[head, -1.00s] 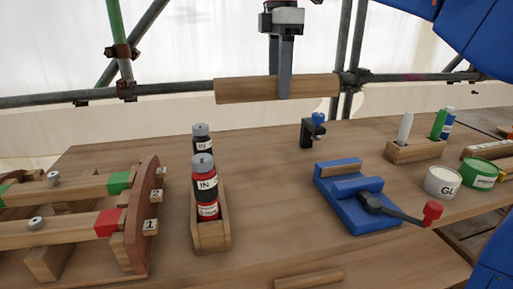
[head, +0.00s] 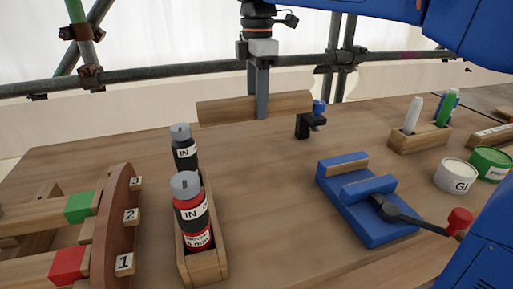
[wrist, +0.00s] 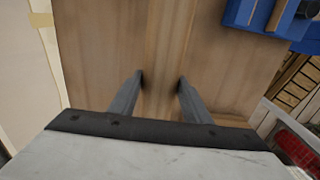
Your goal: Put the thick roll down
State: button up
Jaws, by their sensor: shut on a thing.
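The thick roll (head: 225,110) is a pale wooden cylinder lying level across the head view, over the back part of the wooden bench (head: 270,165). My gripper (head: 262,114) points straight down and is shut on the roll near its middle. In the wrist view the roll (wrist: 166,45) runs lengthwise between my two grey fingers (wrist: 161,82), against the similar brown of the bench. The roll is at or just above the bench top; I cannot tell whether it touches.
A black clamp with a blue knob (head: 308,122) stands right of the roll. A blue vice (head: 365,195) is at front right. Scaffold pipes (head: 150,73) run behind. Bench between is clear.

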aim_at(257, 158)
notch_tip(257, 158, down, 13)
jog(key=shift+r, duration=0.1)
dwell(0.5)
jog(key=shift+f, duration=0.2)
jog(key=o, duration=1.3)
jog(key=shift+r, duration=0.1)
notch_tip(257, 158, up, 11)
jog(key=shift+r, duration=0.55)
jog(key=shift+s, duration=0.1)
